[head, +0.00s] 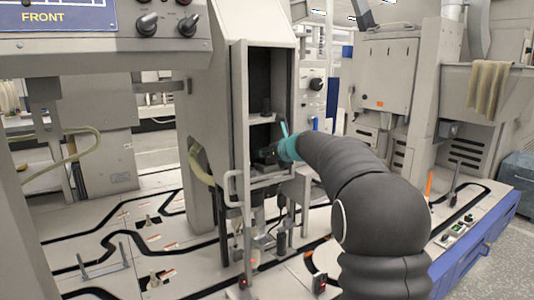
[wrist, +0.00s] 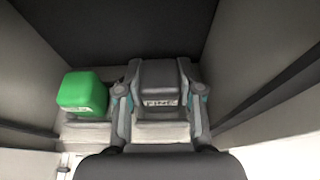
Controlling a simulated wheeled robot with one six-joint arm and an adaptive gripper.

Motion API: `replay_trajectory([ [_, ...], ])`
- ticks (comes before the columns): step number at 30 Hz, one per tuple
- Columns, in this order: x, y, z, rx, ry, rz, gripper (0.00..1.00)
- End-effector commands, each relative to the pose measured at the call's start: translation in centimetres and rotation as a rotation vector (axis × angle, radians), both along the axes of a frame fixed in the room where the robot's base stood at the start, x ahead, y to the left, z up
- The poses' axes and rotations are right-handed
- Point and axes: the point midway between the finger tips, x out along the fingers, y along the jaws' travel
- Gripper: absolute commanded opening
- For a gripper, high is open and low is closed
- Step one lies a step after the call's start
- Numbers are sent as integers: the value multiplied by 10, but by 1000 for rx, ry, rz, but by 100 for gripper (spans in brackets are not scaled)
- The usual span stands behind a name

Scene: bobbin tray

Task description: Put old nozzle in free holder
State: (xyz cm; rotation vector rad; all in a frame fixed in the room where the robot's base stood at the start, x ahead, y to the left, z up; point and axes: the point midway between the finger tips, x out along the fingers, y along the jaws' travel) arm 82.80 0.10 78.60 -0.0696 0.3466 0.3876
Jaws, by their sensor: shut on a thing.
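My gripper (wrist: 160,84) is inside the dark cabinet bay, its two fingers on either side of a dark grey block lettered "FINE" (wrist: 158,104). I take this block to be the old nozzle; the fingers are shut on it. A pale grey base shows just below the block, and I cannot tell whether the block rests on it. A green block (wrist: 82,92) stands on a pale grey holder (wrist: 86,131) to the left, close to the left finger. In the head view my gripper (head: 266,155) is small and dark at the bay's opening, and the block cannot be made out.
Dark bay walls (wrist: 258,55) close in on both sides and behind. In the head view, a shelf (head: 262,119) with a dark cylinder (head: 266,106) is above my gripper. A pale handle (head: 232,184) stands at the bay's front left. A machine panel (head: 385,75) stands to the right.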

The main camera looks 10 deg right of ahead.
Motion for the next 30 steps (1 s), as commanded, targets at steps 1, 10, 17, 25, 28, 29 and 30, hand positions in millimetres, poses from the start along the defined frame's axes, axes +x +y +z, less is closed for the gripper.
replay_trajectory([
  [1, 0, 0, -2, 0, 0, 0, 2],
  [10, 0, 0, -10, 1, 0, 0, 2],
  [17, 0, 0, -11, 1, 0, 0, 2],
  [25, 0, 0, -11, 1, 0, 0, 2],
  [28, 0, 0, -11, 1, 0, 0, 46],
  [29, 0, 0, -11, 1, 0, 0, 54],
  [30, 0, 0, -11, 1, 0, 0, 64],
])
